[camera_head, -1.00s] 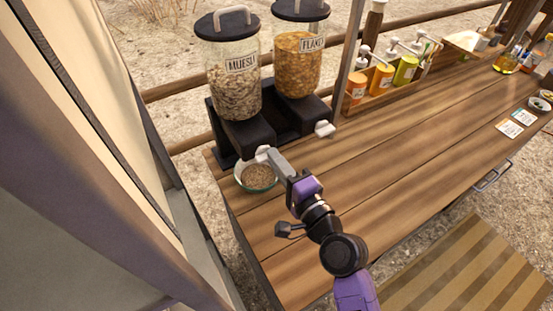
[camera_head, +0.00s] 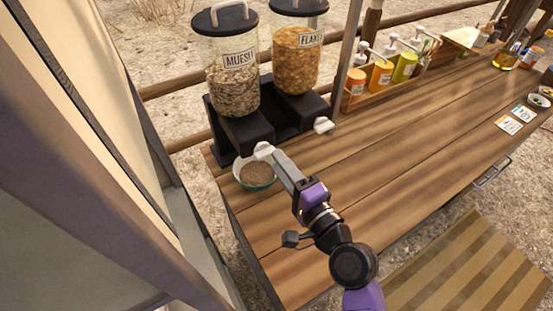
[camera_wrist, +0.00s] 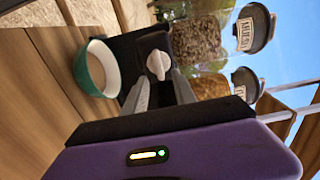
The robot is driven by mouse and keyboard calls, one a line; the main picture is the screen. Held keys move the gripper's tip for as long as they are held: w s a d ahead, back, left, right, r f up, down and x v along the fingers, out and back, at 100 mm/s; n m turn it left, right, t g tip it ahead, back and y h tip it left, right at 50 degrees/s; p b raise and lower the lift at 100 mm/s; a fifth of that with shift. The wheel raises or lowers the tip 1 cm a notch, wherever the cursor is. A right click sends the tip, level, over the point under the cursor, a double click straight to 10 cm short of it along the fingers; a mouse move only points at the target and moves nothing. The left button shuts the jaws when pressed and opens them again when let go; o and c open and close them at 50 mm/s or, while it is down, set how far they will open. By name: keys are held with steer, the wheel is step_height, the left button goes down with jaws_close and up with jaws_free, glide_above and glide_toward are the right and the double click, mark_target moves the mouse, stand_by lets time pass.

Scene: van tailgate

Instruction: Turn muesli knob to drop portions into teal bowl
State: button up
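The muesli dispenser (camera_head: 232,80) stands at the counter's left end, its clear jar part full above a black base. Its white knob (camera_head: 264,151) is at the front and also shows in the wrist view (camera_wrist: 158,64). My gripper (camera_head: 276,158) is right at the knob. In the wrist view its two grey fingers (camera_wrist: 161,80) are apart, with the knob between and just past the tips; contact cannot be made out. The teal bowl (camera_head: 246,180) sits on the counter below the knob, holding brown muesli (camera_head: 256,173).
A flakes dispenser (camera_head: 297,60) with its own white knob (camera_head: 323,125) stands to the right. A wooden rack (camera_head: 385,88) of pump bottles is farther right. The counter (camera_head: 400,140) is clear in front of it. A van pillar (camera_head: 100,200) fills the left side.

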steer(key=b+v, duration=0.1)
steer(key=v, duration=0.4)
stand_by(0.4)
